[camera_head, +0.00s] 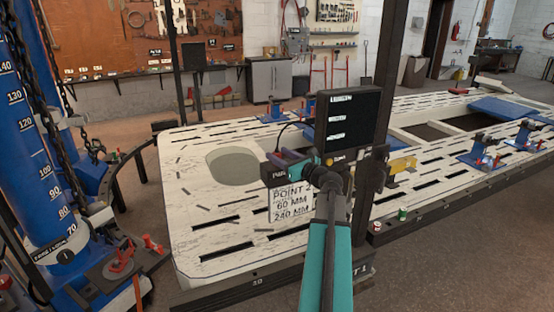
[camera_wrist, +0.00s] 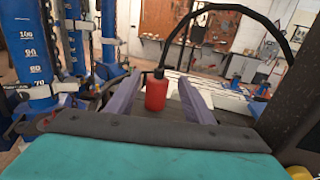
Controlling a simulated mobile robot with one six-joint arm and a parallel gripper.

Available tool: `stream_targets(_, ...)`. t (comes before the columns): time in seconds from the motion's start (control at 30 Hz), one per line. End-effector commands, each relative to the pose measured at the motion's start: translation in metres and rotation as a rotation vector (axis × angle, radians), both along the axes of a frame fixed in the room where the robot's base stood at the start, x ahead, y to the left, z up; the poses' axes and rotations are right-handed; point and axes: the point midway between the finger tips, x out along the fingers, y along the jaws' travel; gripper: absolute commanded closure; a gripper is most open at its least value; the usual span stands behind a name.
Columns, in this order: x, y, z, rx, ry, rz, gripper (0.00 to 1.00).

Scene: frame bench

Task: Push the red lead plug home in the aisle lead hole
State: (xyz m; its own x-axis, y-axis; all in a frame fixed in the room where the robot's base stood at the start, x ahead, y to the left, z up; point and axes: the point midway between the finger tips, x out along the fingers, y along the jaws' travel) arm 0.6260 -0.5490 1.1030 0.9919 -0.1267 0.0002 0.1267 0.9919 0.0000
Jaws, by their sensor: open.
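The red lead plug (camera_wrist: 156,92) stands upright between the two fingers of my gripper (camera_wrist: 159,82) in the wrist view. A black cable rises from its top and arcs to the right. My gripper is open, with a visible gap on each side of the plug. In the head view my gripper (camera_head: 280,158) is at a dark block (camera_head: 277,177) with lettering, just left of the dark display box (camera_head: 345,125). The plug is not clearly visible there. I cannot make out the aisle lead hole in either view.
A slotted pale frame bench (camera_head: 215,225) fills the middle, with a large round opening. A dark post (camera_head: 378,110) stands right of my gripper. A white sign (camera_head: 290,205) hangs below the block. A blue column (camera_head: 32,150) with chains stands at left.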

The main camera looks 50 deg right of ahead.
Motion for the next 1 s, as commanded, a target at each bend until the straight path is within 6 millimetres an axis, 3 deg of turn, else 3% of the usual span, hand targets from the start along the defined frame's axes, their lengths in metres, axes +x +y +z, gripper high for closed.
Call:
stream_targets(0.27, 0.005, 0.000, 0.000, 0.001, 0.000, 0.002, 0.53)
stream_targets(0.7, 0.049, -0.003, -0.004, 0.000, 0.000, 0.003, 0.53)
stream_targets(1.0, 0.053, -0.002, -0.005, 0.000, 0.000, 0.002, 0.53)
